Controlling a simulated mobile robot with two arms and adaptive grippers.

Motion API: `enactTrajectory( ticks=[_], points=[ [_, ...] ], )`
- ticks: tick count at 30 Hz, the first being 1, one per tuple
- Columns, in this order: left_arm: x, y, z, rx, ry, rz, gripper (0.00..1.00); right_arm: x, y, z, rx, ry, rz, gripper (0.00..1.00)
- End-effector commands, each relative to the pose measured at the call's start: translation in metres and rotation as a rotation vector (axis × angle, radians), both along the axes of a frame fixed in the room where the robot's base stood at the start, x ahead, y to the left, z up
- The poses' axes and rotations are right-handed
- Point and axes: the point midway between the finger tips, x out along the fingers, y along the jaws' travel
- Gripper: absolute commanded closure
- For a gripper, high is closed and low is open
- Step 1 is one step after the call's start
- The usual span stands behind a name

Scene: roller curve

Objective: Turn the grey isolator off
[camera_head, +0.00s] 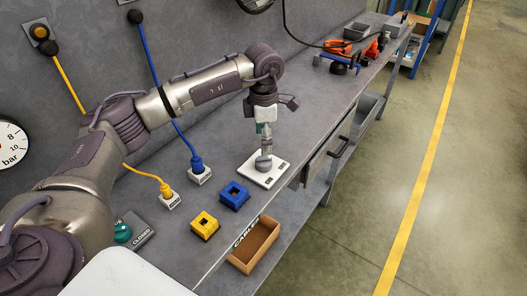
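The grey isolator is a round grey knob (264,164) on a white plate (281,171) with dark markings, lying on the grey bench. My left gripper (266,150) points down right above the knob, with its fingertips at or against the knob's top. The fingers look narrow from this side, so I cannot tell whether they are open or shut on the knob. The knob's exact pointing direction is too small and partly hidden to read. My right gripper is not in view.
A blue socket block (235,195), a yellow socket block (204,225), a blue plug (197,164) and a yellow plug (166,191) are nearby. A green knob (122,233) sits beside a "CLOSED" label. Orange tools (343,47) lie farther back.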

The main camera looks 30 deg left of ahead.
Motion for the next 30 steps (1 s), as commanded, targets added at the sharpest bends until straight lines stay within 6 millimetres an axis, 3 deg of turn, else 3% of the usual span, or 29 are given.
enactTrajectory(
  ticks=[3,9,30],
  points=[
    [0.001,0.000,0.022,0.001,-0.003,0.001,0.24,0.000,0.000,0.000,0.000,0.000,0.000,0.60],
    [0.000,0.001,0.039,0.001,0.001,0.000,0.24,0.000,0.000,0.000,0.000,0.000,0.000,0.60],
    [0.000,0.000,0.041,0.002,0.001,0.000,0.24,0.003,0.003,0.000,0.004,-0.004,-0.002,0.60]
  ],
)
